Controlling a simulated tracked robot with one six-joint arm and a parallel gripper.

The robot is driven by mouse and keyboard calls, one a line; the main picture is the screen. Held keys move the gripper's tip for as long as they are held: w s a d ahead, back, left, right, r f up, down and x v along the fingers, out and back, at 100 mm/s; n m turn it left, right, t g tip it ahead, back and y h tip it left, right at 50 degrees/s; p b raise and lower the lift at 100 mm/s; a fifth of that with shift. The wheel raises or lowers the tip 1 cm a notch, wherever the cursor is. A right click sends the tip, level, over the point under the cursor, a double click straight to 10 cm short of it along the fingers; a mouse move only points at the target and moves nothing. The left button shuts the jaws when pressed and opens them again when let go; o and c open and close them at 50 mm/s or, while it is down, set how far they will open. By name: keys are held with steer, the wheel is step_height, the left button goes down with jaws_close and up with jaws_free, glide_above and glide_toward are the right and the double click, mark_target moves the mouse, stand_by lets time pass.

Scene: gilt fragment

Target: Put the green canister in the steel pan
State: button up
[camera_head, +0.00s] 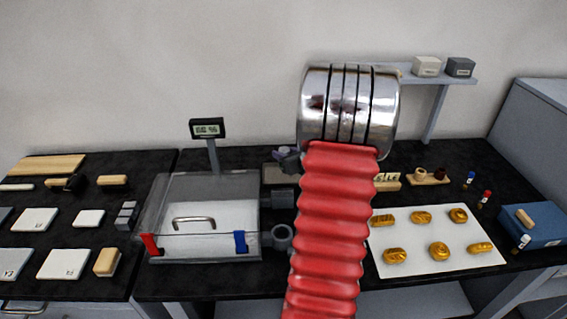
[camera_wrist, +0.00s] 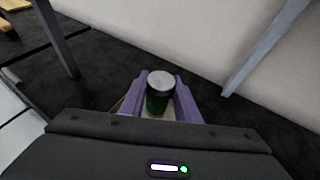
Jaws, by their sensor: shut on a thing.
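The green canister (camera_wrist: 157,103) has a grey lid and stands between the purple fingers of my gripper (camera_wrist: 161,82) in the wrist view. The fingers are shut on it. A pale surface shows partly beneath it; I cannot tell whether the canister touches it. In the head view my red arm hides the canister and much of the middle of the bench. A shallow grey-brown tray (camera_head: 276,174) shows partly just left of the arm; I cannot tell whether it is the steel pan.
A clear-walled box (camera_head: 168,199) with a handle stands left of my arm, with a display (camera_head: 207,128) on a post behind it. A white mat (camera_head: 410,255) with several golden pieces lies right. A shelf (camera_head: 437,79) stands behind. White tiles (camera_head: 62,264) lie far left.

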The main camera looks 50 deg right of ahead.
steer(key=shift+f, duration=1.85)
steer(key=o, duration=1.1)
steer(key=shift+f, duration=0.1)
steer(key=shift+c, duration=0.2)
steer(key=v, duration=1.2)
